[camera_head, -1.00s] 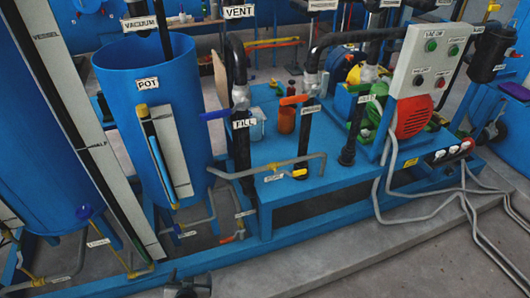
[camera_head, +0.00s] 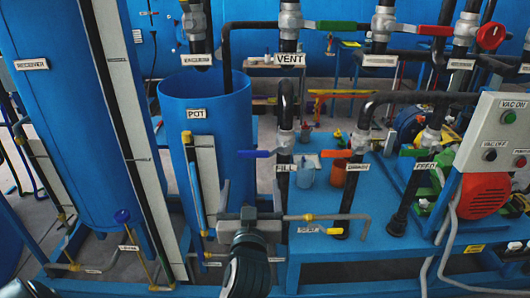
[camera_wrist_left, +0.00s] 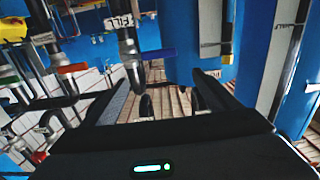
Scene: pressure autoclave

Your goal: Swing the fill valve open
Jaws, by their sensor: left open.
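The fill valve has a blue lever handle (camera_head: 256,153) that points left, crosswise to its vertical dark pipe. The FILL label (camera_head: 286,167) sits on the pipe just below. My left gripper (camera_head: 248,213) is below the handle, in front of the blue pot (camera_head: 205,105), apart from the valve. In the left wrist view its two fingers (camera_wrist_left: 163,82) are spread with nothing between them. The blue handle (camera_wrist_left: 158,54) shows beyond the fingertips there, near the FILL label (camera_wrist_left: 122,21). My right gripper is not in view.
The vent pipe (camera_head: 289,40) rises above.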

